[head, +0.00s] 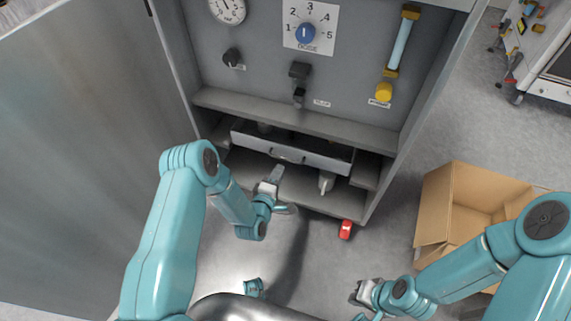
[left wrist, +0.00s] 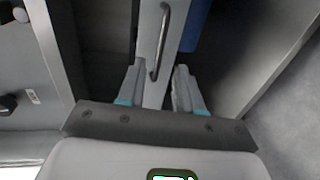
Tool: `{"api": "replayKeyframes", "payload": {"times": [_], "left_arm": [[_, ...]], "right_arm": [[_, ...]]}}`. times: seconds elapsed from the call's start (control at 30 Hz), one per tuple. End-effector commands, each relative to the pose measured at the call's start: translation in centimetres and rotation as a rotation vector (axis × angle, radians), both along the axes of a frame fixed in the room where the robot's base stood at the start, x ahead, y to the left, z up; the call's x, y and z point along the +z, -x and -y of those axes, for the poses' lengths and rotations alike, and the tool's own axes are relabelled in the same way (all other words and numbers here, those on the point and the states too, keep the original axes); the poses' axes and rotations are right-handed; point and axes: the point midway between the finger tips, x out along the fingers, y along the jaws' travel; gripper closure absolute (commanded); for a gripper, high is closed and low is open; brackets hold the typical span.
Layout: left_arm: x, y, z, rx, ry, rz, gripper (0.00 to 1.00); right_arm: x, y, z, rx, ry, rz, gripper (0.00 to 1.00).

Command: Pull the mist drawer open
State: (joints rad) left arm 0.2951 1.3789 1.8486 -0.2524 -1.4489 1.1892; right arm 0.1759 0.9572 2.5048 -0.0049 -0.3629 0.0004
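The mist drawer (head: 335,161) has a wide light grey front low in the cabinet. A dark gap shows above and behind the front; I cannot tell how far out it stands. Its bar handle (left wrist: 159,45) is at the middle of the front. My left gripper (head: 278,172) is just below and in front of the drawer. In the left wrist view its two fingers (left wrist: 157,88) are spread apart, with the drawer front and handle lined up between them and nothing gripped. My right gripper (head: 358,292) is low at the right, far from the drawer; its fingers are too small to read.
The cabinet panel above carries a dose dial (head: 305,33), a black knob (head: 231,58) and a yellow-capped tube (head: 398,50). A red object (head: 346,229) lies on the floor by the cabinet. An open cardboard box (head: 436,205) stands at the right. The large cabinet door (head: 80,130) fills the left.

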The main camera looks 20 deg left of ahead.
Motion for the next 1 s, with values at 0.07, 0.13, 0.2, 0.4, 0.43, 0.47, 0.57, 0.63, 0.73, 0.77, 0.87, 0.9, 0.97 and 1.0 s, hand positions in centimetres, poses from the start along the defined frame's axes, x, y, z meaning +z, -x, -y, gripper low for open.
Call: {"api": "replayKeyframes", "payload": {"times": [0.07, 0.13, 0.2, 0.4, 0.43, 0.47, 0.57, 0.63, 0.73, 0.77, 0.87, 0.9, 0.97, 1.0], "left_arm": [[-0.6, -1.8, 0.1, 0.000, -0.001, 0.004, 0.65], [-1.0, -3.2, 0.1, 0.000, -0.001, 0.002, 0.65], [-1.2, -4.4, 0.2, 0.000, -0.001, 0.003, 0.65], [-1.5, -6.6, 0.3, 0.001, 0.000, 0.000, 0.65], [-1.5, -6.8, 0.3, 0.001, 0.000, 0.000, 0.65], [-1.5, -6.9, 0.3, 0.001, 0.000, -0.001, 0.65], [-1.5, -7.2, 0.3, 0.001, 0.000, -0.002, 0.65], [-1.5, -7.2, 0.3, 0.001, 0.000, -0.002, 0.65], [-1.5, -7.3, 0.4, 0.001, 0.000, -0.002, 0.65], [-1.5, -7.3, 0.4, 0.001, 0.000, -0.002, 0.71], [-1.5, -7.3, 0.4, 0.001, 0.000, -0.002, 1.00], [-1.5, -7.3, 0.4, 0.001, 0.000, -0.002, 1.00], [-1.5, -7.3, 0.4, 0.001, 0.000, -0.002, 1.00], [-1.5, -7.3, 0.4, 0.001, 0.000, -0.002, 1.00]], "right_arm": [[-0.8, 0.0, 0.0, 0.000, 0.000, 0.000, 1.00], [-1.2, 0.0, 0.0, 0.000, 0.000, 0.000, 1.00], [-1.5, 0.0, 0.0, 0.000, 0.000, 0.000, 1.00], [-2.0, 0.0, 0.0, 0.000, 0.000, 0.000, 1.00], [-2.0, 0.0, 0.0, 0.000, 0.000, 0.000, 1.00], [-2.0, 0.0, 0.0, 0.000, 0.000, 0.000, 1.00], [-2.0, 0.0, 0.0, 0.000, 0.000, 0.000, 1.00], [-2.0, 0.0, 0.0, 0.000, 0.000, 0.000, 1.00], [-2.0, 0.0, 0.0, 0.000, 0.000, 0.000, 1.00], [-2.0, 0.0, 0.0, 0.000, 0.000, 0.000, 1.00], [-2.0, 0.0, 0.0, 0.000, 0.000, 0.000, 1.00], [-2.0, 0.0, 0.0, 0.000, 0.000, 0.000, 1.00], [-2.0, 0.0, 0.0, 0.000, 0.000, 0.000, 1.00], [-2.0, 0.0, 0.0, 0.000, 0.000, 0.000, 1.00]]}}
